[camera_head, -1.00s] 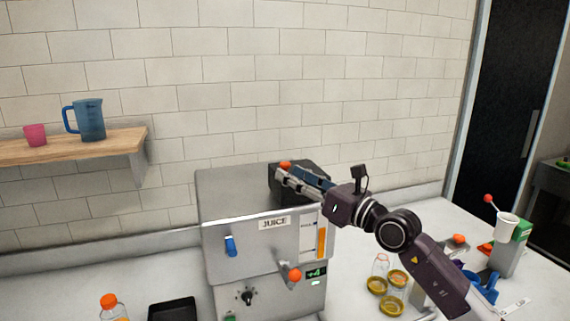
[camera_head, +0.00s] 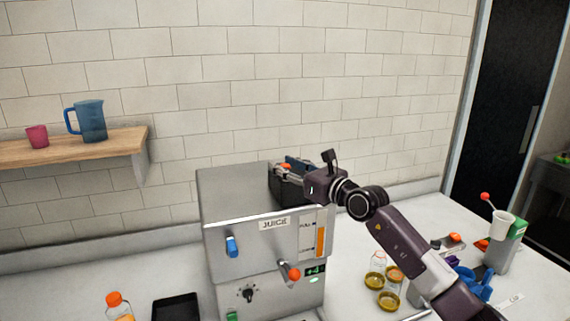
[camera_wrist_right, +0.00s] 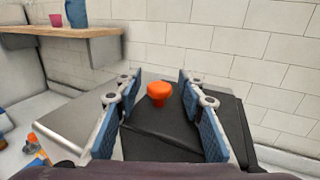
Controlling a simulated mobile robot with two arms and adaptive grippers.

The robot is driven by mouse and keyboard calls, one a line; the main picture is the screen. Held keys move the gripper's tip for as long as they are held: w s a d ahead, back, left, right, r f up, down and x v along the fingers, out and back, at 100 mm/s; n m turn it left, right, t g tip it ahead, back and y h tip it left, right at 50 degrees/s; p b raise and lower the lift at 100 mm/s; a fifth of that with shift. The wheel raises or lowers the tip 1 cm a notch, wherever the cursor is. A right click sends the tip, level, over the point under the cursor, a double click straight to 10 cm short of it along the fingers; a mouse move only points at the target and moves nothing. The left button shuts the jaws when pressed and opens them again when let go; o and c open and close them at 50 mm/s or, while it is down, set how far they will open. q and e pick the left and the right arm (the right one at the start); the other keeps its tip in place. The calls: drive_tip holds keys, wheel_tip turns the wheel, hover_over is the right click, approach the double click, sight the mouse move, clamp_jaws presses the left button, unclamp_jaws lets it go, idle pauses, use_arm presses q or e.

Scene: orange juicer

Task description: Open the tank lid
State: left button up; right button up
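The steel juicer (camera_head: 258,240) stands on the counter with a black tank (camera_head: 284,190) at its top right. In the right wrist view, the black lid (camera_wrist_right: 165,140) carries an orange knob (camera_wrist_right: 159,94). My right gripper (camera_head: 288,168) is over the tank, partly hiding the lid and knob. In the wrist view my right gripper (camera_wrist_right: 159,84) is open, with its blue-padded fingers on either side of the knob and a gap at each side. The lid appears to lie on the tank. My left gripper is not in view.
A shelf (camera_head: 70,147) on the left wall holds a blue pitcher (camera_head: 90,121) and a pink cup (camera_head: 37,137). Glass jars (camera_head: 377,278) stand right of the juicer. A black tray (camera_head: 176,308) and an orange-capped bottle (camera_head: 117,303) are in front at left.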

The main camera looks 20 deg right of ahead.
drive_tip(key=shift+c, duration=0.4)
clamp_jaws()
